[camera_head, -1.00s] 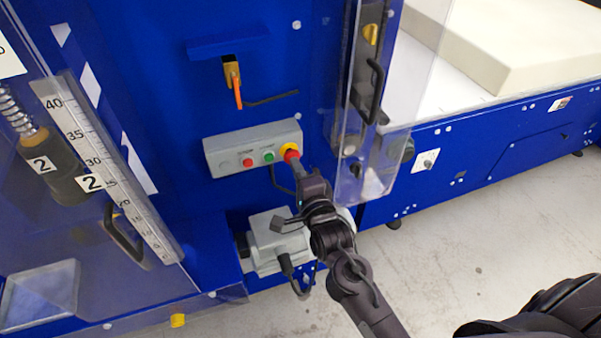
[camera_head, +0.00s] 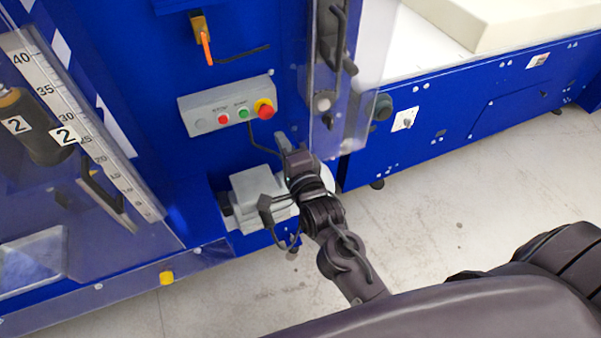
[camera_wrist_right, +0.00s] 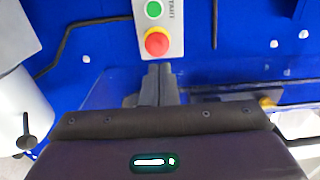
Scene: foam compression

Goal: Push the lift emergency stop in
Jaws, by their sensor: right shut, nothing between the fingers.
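The emergency stop is a red mushroom button (camera_head: 265,111) on a yellow collar at the right end of a grey control box (camera_head: 200,120). It also shows in the right wrist view (camera_wrist_right: 157,43), straight beyond the fingertips. I cannot tell how far in the button sits. My right gripper (camera_head: 284,142) is shut and empty, below and slightly right of the button and apart from it. Its closed fingers (camera_wrist_right: 158,72) show in the right wrist view. My left gripper is not in view.
A green button (camera_head: 243,113) and a smaller red button (camera_head: 223,119) sit on the same box. A grey motor-like unit (camera_head: 255,190) is just below. A clear guard with a black handle (camera_head: 340,40) stands right of the box. An orange-handled lever (camera_head: 206,45) is above.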

